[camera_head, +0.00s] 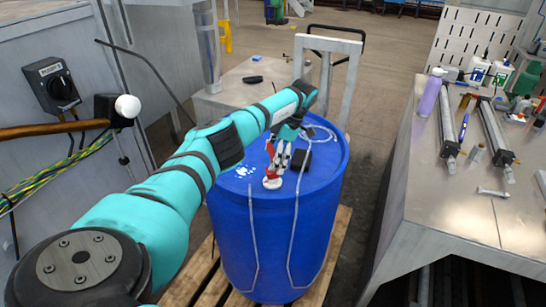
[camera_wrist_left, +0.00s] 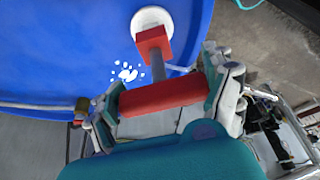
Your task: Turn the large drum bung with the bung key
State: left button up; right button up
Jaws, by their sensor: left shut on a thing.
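A blue drum (camera_head: 262,238) stands upright on a wooden pallet. A white round bung (camera_head: 271,183) sits on the drum top near its front edge; it also shows in the left wrist view (camera_wrist_left: 152,19). The red bung key (camera_wrist_left: 165,95) has a red crossbar, a grey shaft and a red head at the bung. My left gripper (camera_wrist_left: 165,97) is shut on the crossbar, with a finger at each end. In the head view the gripper (camera_head: 279,155) is above the drum top and partly hides the key (camera_head: 272,170). My right gripper is not in view.
A pale hose or cable (camera_head: 294,222) hangs down the drum's front. A metal table (camera_head: 450,200) with bottles and cylinders stands at the right. A grey cart (camera_head: 238,93) is behind the drum. A grey cabinet (camera_head: 40,150) with a rotary switch is at the left.

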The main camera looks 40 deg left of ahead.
pick_arm(q)
jog(key=shift+f+b, duration=0.85)
jog(key=shift+f, duration=0.3)
dwell(0.9)
jog(key=shift+r+m+p, duration=0.25)
jog(key=shift+m+p, duration=0.35)
jog(key=shift+p, duration=0.05)
jog(key=shift+f+m+t+y+p, duration=0.1)
jog(key=shift+m+t+y+p, duration=0.4)
jog(key=shift+m, duration=0.4)
jog(key=shift+f, duration=0.1)
jog(key=shift+m, duration=0.3)
